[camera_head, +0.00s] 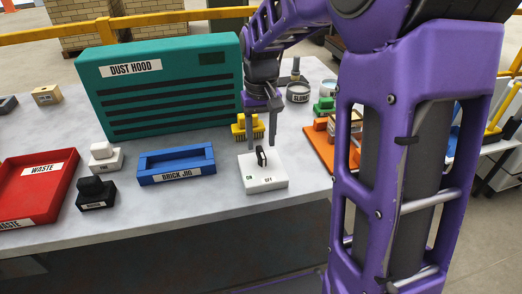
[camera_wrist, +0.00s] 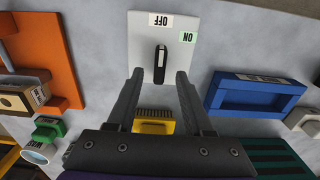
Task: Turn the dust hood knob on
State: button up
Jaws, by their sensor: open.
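The dust hood (camera_head: 165,85) is a large teal box with dark slots at the back of the table. In front of it stands a white switch plate (camera_head: 273,178) with ON and OFF labels. A black upright knob (camera_head: 262,156) rises from the plate; it also shows in the wrist view (camera_wrist: 160,64). Its white line points toward the OFF label (camera_wrist: 160,20), with the ON label (camera_wrist: 187,37) off to one side. My gripper (camera_wrist: 160,76) is open and empty, pointing down near the knob. Its fingers lie on either side of the knob's line in the wrist view, with no visible contact.
A yellow brush (camera_head: 240,128) lies behind the plate. A blue brick jig (camera_head: 176,178) is to its left, and an orange tray (camera_head: 318,152) to its right. A red waste tray (camera_head: 62,205) and black and white blocks stand farther left. Bare table surrounds the plate.

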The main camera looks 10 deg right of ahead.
aim_at(261, 158)
jog(key=shift+f, duration=1.5)
jog(key=shift+c, duration=0.2)
grip_shut()
